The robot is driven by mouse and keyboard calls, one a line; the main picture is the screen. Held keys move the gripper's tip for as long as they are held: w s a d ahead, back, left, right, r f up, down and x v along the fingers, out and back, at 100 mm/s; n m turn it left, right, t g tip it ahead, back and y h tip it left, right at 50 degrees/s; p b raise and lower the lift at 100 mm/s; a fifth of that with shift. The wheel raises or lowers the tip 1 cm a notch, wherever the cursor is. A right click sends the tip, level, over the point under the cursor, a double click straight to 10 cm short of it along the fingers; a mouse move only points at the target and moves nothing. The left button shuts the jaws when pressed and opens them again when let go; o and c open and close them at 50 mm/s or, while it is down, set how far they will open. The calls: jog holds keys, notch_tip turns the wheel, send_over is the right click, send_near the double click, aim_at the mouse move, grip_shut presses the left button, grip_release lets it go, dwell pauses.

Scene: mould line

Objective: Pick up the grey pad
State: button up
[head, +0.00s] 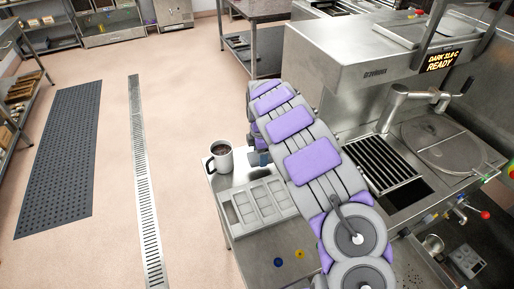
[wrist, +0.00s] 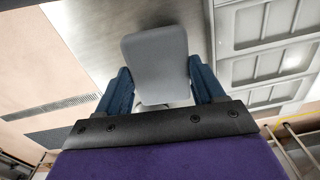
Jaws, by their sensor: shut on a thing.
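The grey pad (wrist: 155,62) is a flat, rounded grey piece in the middle of the wrist view. My gripper (wrist: 158,82) has its two blue fingers closed on the pad's left and right sides. In the head view my gripper (head: 258,158) is small and mostly hidden behind my purple and grey arm, between the mug and the machine, and the pad cannot be made out there. I cannot tell whether the pad touches the steel surface.
A grey mould tray (head: 238,214) with several compartments lies on the steel table (head: 245,250). A mug of dark liquid (head: 221,157) stands behind it at the table's left edge. A blue and a yellow disc lie in front. The steel machine (head: 340,60) fills the right.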

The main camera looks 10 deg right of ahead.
jog(key=s, duration=0.3)
jog(key=s+d+p, duration=0.1)
jog(key=s, duration=0.3)
jog(key=s+r, duration=0.1)
jog(key=s, duration=0.3)
jog(key=shift+s+d, duration=0.1)
jog(key=shift+d, duration=0.3)
